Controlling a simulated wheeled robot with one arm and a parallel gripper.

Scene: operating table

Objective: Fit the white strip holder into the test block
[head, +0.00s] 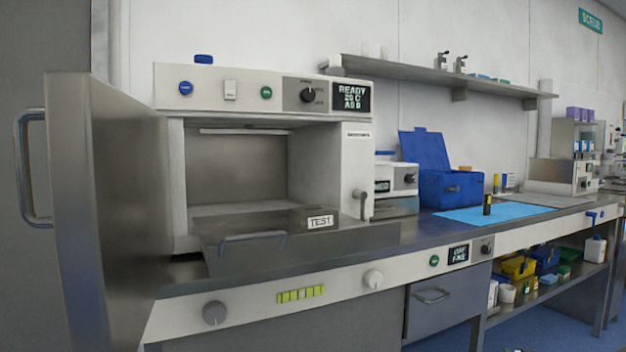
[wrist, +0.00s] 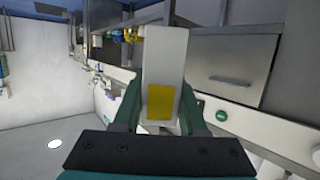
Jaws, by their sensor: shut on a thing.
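My gripper (wrist: 162,75) shows only in the wrist view. Its two dark green fingers are shut on the white strip holder (wrist: 166,52), a long pale bar with a yellow patch (wrist: 160,103) near the palm. The holder points away from the palm, clear of any surface as far as I can see. In the head view, a TEST label (head: 321,221) stands on a grey metal slab (head: 285,245) in front of the open cabinet. I cannot tell whether this slab is the test block, and no slot shows on it.
The cabinet's steel door (head: 110,200) stands open at the left. A blue box (head: 452,188) with its lid up stands on the counter to the right, by a blue mat (head: 470,217). In the wrist view, a steel drawer front (wrist: 228,70) is right of the holder.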

